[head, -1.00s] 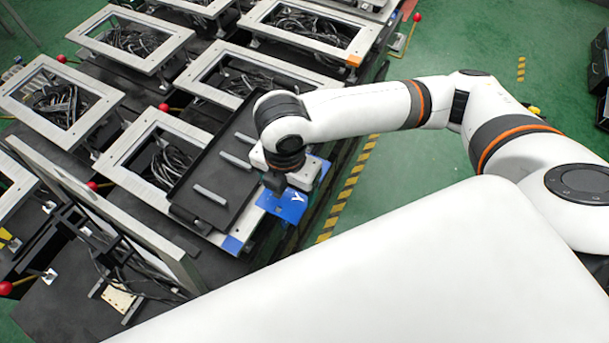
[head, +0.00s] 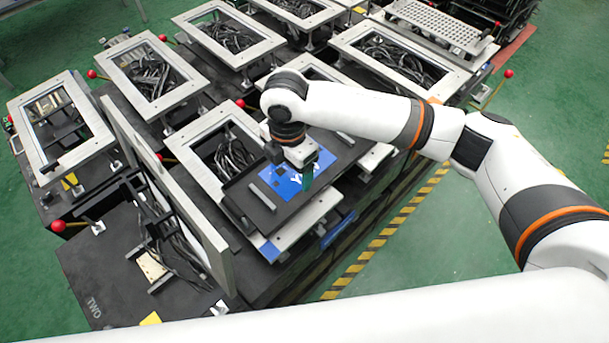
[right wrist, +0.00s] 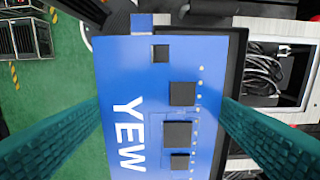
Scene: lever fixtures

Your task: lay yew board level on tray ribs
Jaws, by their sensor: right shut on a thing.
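The yew board (head: 276,182) is a flat blue board marked YEW, with several black squares on it. My right gripper (head: 294,170) is shut on it. In the right wrist view, the teal fingers of the gripper (right wrist: 160,112) lie along both sides of the board (right wrist: 145,75). The black tray (head: 238,192) is beneath the board in the head view. One grey rib (head: 262,198) shows left of the board and another (head: 346,138) to its right. The gap between board and ribs cannot be judged. My left gripper is out of view.
The tray sits over a grey-framed station with cables. Similar frames (head: 150,75) with cables stand around it. An upright grey panel (head: 178,195) stands to the left of the tray. Red-knobbed levers (head: 57,226) stick out between stations. Green floor (head: 450,255) is open at right.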

